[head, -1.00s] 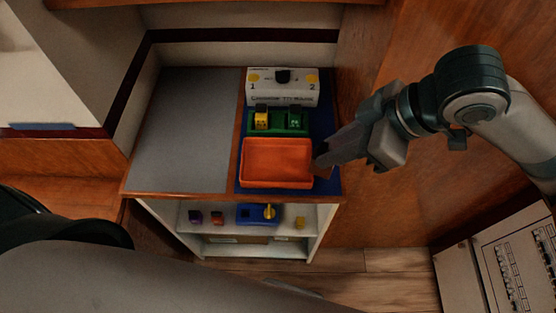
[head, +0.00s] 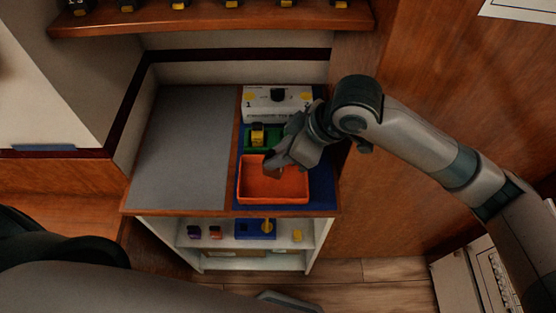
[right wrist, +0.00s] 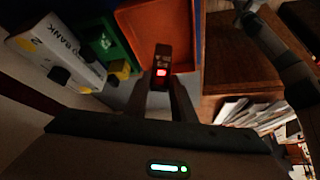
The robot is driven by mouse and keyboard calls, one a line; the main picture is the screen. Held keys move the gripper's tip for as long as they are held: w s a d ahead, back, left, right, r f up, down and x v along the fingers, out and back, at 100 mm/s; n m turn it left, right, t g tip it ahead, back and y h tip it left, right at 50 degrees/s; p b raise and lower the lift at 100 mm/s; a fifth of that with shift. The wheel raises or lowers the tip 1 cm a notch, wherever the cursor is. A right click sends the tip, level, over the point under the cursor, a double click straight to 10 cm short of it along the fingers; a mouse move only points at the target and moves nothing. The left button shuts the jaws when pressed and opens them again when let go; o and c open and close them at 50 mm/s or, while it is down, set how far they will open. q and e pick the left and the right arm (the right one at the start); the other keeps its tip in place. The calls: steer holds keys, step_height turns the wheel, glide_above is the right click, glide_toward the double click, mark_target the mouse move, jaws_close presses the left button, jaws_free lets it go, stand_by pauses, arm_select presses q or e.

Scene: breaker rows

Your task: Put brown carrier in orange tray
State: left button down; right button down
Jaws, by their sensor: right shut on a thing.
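The orange tray (head: 243,190) lies on a blue mat at the right of the counter top, and it also shows in the right wrist view (right wrist: 135,25). My right gripper (head: 272,167) is over the back part of the tray, shut on the brown carrier (right wrist: 162,62). In the right wrist view the carrier is a dark brown block with a small lit red patch, held between the fingertips against the view of the tray. In the head view the carrier is mostly hidden by the gripper. I cannot tell its height above the tray floor. My left gripper is not in view.
A green tray (head: 248,147) with a yellow block (head: 257,135) sits behind the orange tray. A white box (head: 262,103) stands behind that. The grey counter (head: 185,150) at left is clear. A lower shelf holds small blocks and a blue holder (head: 250,237).

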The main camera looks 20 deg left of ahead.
steer(key=shift+a+f, duration=0.1)
steer(key=shift+f, duration=0.1)
step_height(320, 180, down, 3)
steer(key=shift+r+p, duration=0.15)
steer(key=shift+p, duration=0.4)
steer(key=shift+f, duration=0.55)
steer(key=shift+f, duration=0.1)
steer(key=c, duration=1.5)
jaws_free()
steer(key=b+v, duration=0.1)
steer(key=v, duration=1.1)
steer(key=shift+b, duration=0.4)
